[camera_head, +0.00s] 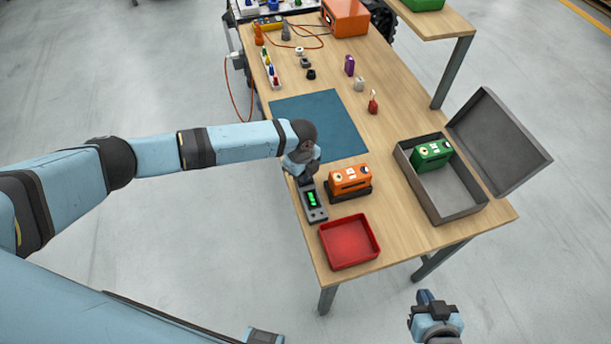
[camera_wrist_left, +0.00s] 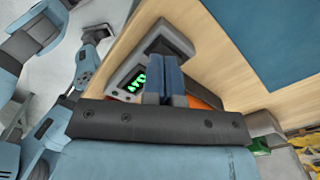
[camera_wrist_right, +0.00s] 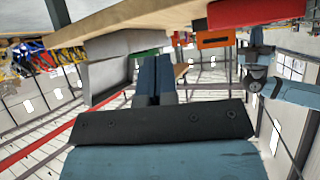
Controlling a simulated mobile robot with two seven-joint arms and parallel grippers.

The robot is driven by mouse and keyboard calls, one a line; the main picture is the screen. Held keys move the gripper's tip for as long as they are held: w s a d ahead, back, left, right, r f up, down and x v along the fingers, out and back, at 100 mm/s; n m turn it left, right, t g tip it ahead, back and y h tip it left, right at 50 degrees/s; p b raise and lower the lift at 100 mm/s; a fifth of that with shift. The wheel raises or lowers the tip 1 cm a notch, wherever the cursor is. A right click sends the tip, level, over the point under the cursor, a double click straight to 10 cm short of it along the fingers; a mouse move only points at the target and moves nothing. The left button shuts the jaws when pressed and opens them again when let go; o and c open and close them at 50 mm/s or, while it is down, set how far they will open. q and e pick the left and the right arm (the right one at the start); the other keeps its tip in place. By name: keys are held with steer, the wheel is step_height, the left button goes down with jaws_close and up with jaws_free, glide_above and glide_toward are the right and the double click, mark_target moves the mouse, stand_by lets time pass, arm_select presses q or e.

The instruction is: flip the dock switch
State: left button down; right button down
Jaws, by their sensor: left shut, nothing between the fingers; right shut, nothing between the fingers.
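The grey dock (camera_head: 315,213) with a lit green display lies near the table's left edge, and it also shows in the left wrist view (camera_wrist_left: 121,76). My left gripper (camera_head: 305,178) is shut and empty over the dock's far end. In the left wrist view its closed blue fingers (camera_wrist_left: 163,80) cover part of the dock beside the display. I cannot make out the switch, nor whether the fingers touch the dock. My right gripper (camera_head: 425,297) is shut and empty, off the table's near edge; its closed fingers show in the right wrist view (camera_wrist_right: 154,78).
An orange carrier (camera_head: 350,180) stands right of the dock, and a red tray (camera_head: 349,263) lies nearer. A green carrier (camera_head: 432,155) sits in an open grey case (camera_head: 463,212) at right. A blue mat (camera_head: 335,118) and several small items lie farther back.

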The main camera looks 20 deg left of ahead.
arm_select(q)
step_height(320, 180, up, 3)
steer(key=shift+s+f+p, duration=0.1)
steer(key=shift+p, duration=0.8)
step_height(320, 180, up, 3)
steer(key=p, duration=0.2)
steer(key=shift+f+p, duration=0.15)
steer(key=shift+p, duration=0.15)
steer(key=shift+f, duration=0.1)
